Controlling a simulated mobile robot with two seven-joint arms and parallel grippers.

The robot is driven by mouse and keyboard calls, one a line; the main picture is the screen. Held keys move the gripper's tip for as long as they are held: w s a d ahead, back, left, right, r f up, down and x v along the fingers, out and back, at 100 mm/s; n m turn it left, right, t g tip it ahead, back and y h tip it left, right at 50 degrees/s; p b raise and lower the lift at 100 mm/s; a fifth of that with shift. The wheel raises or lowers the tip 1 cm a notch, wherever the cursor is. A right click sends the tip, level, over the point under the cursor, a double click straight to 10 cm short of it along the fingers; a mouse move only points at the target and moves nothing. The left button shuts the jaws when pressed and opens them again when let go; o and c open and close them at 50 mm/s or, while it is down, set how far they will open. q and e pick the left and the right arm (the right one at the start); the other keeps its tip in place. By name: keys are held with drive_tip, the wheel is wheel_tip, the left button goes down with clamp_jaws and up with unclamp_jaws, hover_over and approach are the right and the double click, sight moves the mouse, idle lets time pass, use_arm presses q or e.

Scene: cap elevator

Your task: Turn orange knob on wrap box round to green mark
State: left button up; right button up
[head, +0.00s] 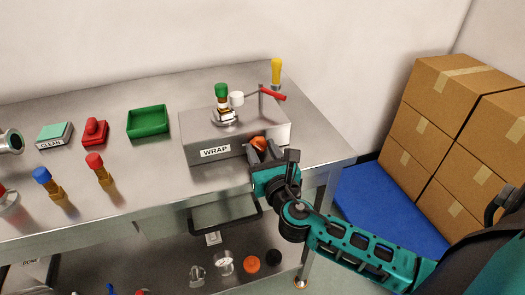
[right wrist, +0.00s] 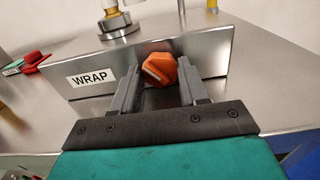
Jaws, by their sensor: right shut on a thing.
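The wrap box (head: 205,135) is a grey metal box with a WRAP label on its front, standing on the steel table. The orange knob (head: 259,142) is on its front face, right of the label. My right gripper (head: 263,154) is shut on the knob, one finger on each side. In the right wrist view the knob (right wrist: 161,70) shows between the fingertips, with a pale slanted line on its face. I cannot make out a green mark on the box; the fingers hide part of the face around the knob. My left gripper is not in view.
Cardboard boxes (head: 430,110) are stacked at right.

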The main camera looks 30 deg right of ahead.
drive_tip(key=c, duration=0.4)
drive_tip(key=m, duration=0.3)
drive_tip(key=shift+m+b, duration=0.3)
drive_tip(key=shift+b, duration=0.05)
drive_tip(key=shift+d+m+b, duration=0.1)
drive_tip(key=shift+m+b, duration=0.25)
drive_tip(key=shift+m, duration=1.25)
drive_tip(key=o, duration=1.1)
drive_tip(key=shift+c, duration=0.2)
